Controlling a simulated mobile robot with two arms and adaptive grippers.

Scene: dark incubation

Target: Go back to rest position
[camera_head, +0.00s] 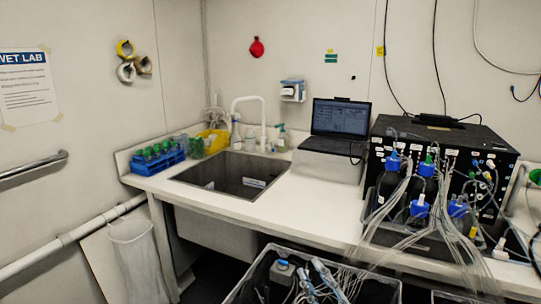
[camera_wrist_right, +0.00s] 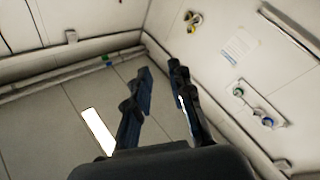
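My right gripper (camera_wrist_right: 161,70) shows in the right wrist view. Its two dark fingers stand apart with a clear gap between the tips, and nothing is held between them. Pale floor or wall panels lie behind the fingers, and no object touches them. In the head view I cannot make out either gripper clearly. My left gripper does not show in either view.
A white counter (camera_head: 285,205) holds a sink (camera_head: 230,178), blue tube rack (camera_head: 158,157), laptop (camera_head: 340,120) and black device (camera_head: 445,140) with blue-capped bottles and tubing. A grey crate (camera_head: 246,278) stands in front. A wall rail (camera_head: 33,166) is at left.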

